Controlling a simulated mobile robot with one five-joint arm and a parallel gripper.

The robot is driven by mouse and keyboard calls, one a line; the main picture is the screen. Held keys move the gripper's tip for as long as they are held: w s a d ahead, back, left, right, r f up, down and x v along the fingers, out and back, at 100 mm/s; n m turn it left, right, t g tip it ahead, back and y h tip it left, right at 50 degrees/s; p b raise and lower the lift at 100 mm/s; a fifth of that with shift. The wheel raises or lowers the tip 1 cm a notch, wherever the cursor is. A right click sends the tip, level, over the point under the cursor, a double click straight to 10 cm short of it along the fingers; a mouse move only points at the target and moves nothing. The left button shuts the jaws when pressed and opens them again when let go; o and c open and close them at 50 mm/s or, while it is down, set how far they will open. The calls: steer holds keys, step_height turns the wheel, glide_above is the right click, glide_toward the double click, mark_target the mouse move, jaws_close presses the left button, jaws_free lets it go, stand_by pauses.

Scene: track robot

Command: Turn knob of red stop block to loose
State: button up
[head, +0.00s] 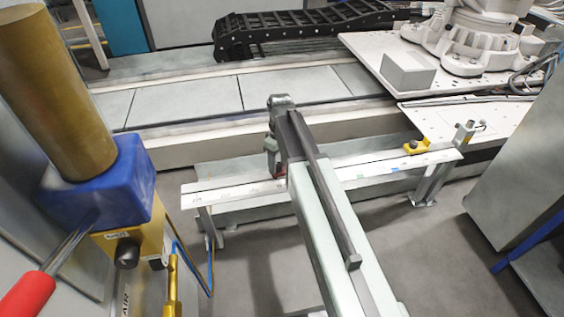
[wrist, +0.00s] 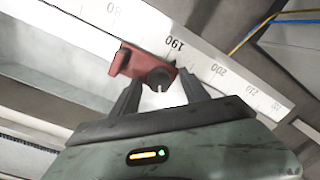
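The red stop block (wrist: 139,63) sits on the white rail with the printed scale in the wrist view, beside the 190 mark. Its round dark knob (wrist: 160,76) faces my gripper, with a small light mark at its lower edge. My gripper (wrist: 158,79) is open, with one dark finger to either side of the knob. Whether the fingers touch the knob I cannot tell. In the head view my gripper (head: 274,160) is at the rail's left part, and my arm hides nearly all of the red block.
A blue block with a brown cylinder (head: 58,80) stands close at left. Floor shows in front of the rail.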

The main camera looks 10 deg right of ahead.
mark_target(279, 164)
step_height(279, 164, up, 8)
steer(key=p, duration=0.8)
steer(key=shift+w+d, duration=0.15)
steer(key=shift+f, duration=0.1)
steer(key=s+d+m, duration=0.1)
steer(key=s+m, duration=0.6)
steer(key=s, duration=0.8)
step_height(279, 164, up, 32)
steer(key=m+p, duration=0.1)
steer(key=p, duration=3.1)
steer(key=shift+w+r, duration=0.2)
steer(key=shift+w, duration=0.25)
